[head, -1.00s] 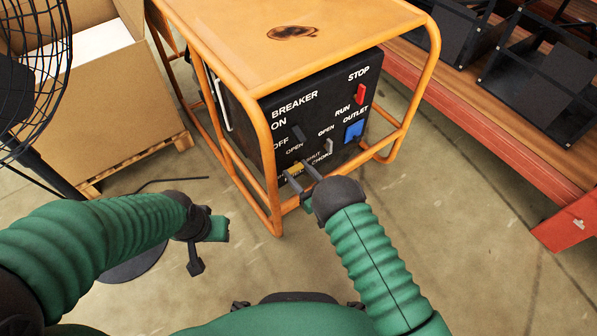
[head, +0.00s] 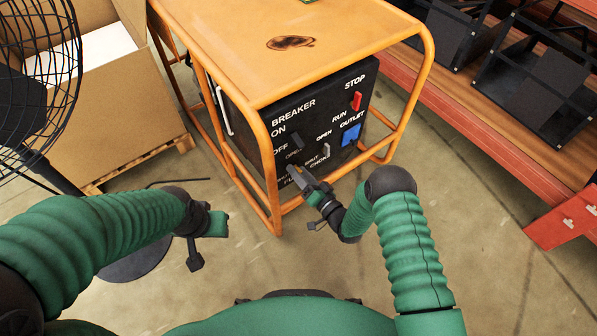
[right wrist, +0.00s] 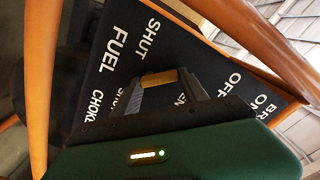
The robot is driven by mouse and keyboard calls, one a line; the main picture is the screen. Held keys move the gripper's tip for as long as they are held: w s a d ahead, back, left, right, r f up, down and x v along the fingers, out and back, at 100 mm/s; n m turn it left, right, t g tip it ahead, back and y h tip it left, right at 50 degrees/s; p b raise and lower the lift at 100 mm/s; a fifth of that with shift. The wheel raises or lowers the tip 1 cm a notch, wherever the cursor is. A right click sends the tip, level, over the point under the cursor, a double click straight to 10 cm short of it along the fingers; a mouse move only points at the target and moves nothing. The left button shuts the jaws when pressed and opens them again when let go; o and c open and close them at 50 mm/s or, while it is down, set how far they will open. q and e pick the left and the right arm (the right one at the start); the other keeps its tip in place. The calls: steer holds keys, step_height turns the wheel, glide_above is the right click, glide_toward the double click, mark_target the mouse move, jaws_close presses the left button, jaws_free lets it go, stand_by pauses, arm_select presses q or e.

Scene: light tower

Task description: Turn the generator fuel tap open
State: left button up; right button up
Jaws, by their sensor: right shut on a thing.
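The fuel tap (right wrist: 160,78) shows in the right wrist view as a brass-coloured piece between the two dark fingers of my right gripper (right wrist: 166,88). It sits on the generator's black panel (head: 312,120), near the FUEL and SHUT lettering. In the head view my right gripper (head: 297,174) reaches the panel's lower left from the right and is shut on the tap, which it mostly hides. The tap's exact angle is hard to tell. My left gripper (head: 206,240) hangs left of the generator, away from the panel; its fingers are not clear.
The generator's orange tube frame (head: 265,165) surrounds the panel, with a post just left of the tap. The choke lever (head: 326,150), blue outlet (head: 350,134) and red switch (head: 357,100) are close by. A cardboard box (head: 125,100) and fan (head: 40,60) stand left.

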steer(key=m, duration=0.3)
steer(key=shift+w+d+m, duration=0.2)
steer(key=shift+d+m, duration=0.2)
steer(key=shift+w+d+m, duration=0.1)
steer(key=shift+m, duration=1.05)
steer(key=shift+w+d+m, duration=0.1)
steer(key=shift+m, duration=1.05)
steer(key=shift+f, duration=0.1)
steer(key=o, duration=1.4)
steer(key=shift+s+d, duration=0.1)
steer(key=shift+s, duration=0.15)
steer(key=p+v, duration=0.4)
steer(key=v, duration=1.2)
steer(key=shift+s+d+p, duration=0.2)
steer(key=shift+p, duration=0.15)
